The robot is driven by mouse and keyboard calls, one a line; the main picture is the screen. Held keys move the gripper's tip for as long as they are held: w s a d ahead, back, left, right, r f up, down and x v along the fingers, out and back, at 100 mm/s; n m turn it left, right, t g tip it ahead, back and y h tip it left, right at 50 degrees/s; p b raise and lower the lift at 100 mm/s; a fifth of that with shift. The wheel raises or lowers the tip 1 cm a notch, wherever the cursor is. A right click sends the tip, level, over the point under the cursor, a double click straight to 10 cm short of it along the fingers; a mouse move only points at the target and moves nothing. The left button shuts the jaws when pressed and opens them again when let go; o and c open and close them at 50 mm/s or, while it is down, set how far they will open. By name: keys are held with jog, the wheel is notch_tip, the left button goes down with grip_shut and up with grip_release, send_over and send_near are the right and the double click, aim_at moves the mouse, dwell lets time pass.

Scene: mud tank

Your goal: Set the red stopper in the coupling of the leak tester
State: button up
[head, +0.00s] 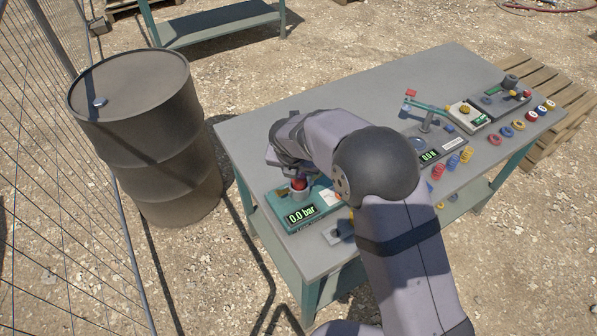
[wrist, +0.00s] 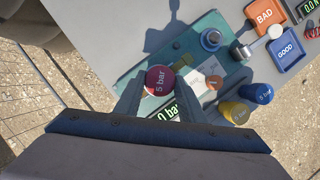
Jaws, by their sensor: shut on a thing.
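The leak tester (head: 278,208) is a teal box at the near left of the table, with a display reading 0.0 bar. Its top also shows in the wrist view (wrist: 190,50). The red stopper (wrist: 158,77), marked 5 bar, is between the two fingers of my gripper (wrist: 157,88), which is shut on it. In the head view the red stopper (head: 299,183) appears right over the grey coupling (head: 299,195), upright. I cannot tell whether it is seated or just above. My arm hides part of the tester. In the wrist view the stopper hides the coupling.
A grey round fitting (wrist: 211,39) stands on the tester's far part. A blue stopper (wrist: 258,93) and a yellow stopper (wrist: 234,112) stand close to the right. A barrel (head: 140,130) stands left of the table.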

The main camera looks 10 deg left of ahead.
jog(key=shift+f+b, duration=0.4)
jog(key=shift+f, duration=0.45)
jog(key=o, duration=1.5)
notch_tip(320, 180, up, 8)
jog(key=p, duration=0.8)
jog(key=shift+f, duration=0.2)
